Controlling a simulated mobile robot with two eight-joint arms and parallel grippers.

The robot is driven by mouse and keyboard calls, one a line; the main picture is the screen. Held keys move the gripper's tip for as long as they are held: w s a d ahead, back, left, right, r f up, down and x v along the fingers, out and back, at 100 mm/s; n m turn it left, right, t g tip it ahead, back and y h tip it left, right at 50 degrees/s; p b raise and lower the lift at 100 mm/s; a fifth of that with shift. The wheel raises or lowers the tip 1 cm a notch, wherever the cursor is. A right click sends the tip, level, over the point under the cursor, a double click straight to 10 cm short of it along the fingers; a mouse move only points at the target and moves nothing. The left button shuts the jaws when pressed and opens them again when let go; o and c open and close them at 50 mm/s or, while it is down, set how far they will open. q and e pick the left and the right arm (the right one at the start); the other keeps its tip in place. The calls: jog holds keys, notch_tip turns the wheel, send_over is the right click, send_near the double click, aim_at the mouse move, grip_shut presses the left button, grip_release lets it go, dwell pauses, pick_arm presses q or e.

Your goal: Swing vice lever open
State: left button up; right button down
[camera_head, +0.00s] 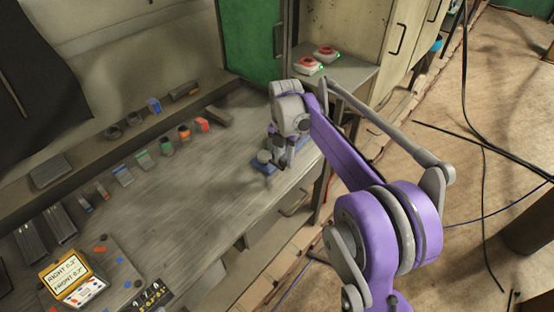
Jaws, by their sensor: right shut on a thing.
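The vice (263,168) is a small blue and grey thing at the right end of the grey workbench (180,200), close to its front edge. My purple and grey right arm reaches in from the lower right. Its gripper (279,157) points down at the vice and is shut on a part of it, apparently the lever. The fingers and wrist cover the lever, so its angle cannot be seen. My left gripper is not in view.
Several small coloured items (184,132) stand along the back of the bench. A labelled yellow box (62,272) sits at the front left. Two red and white buttons (325,52) are on a grey cabinet top behind my arm. The bench middle is clear.

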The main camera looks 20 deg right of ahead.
jog(key=shift+w+d+n, duration=0.15)
jog(key=shift+d+n, duration=0.25)
jog(key=shift+n, duration=0.1)
jog(key=c, duration=0.5)
grip_release()
jog(key=shift+r, duration=0.1)
notch_tip(320, 180, up, 11)
jog(key=shift+p, duration=0.45)
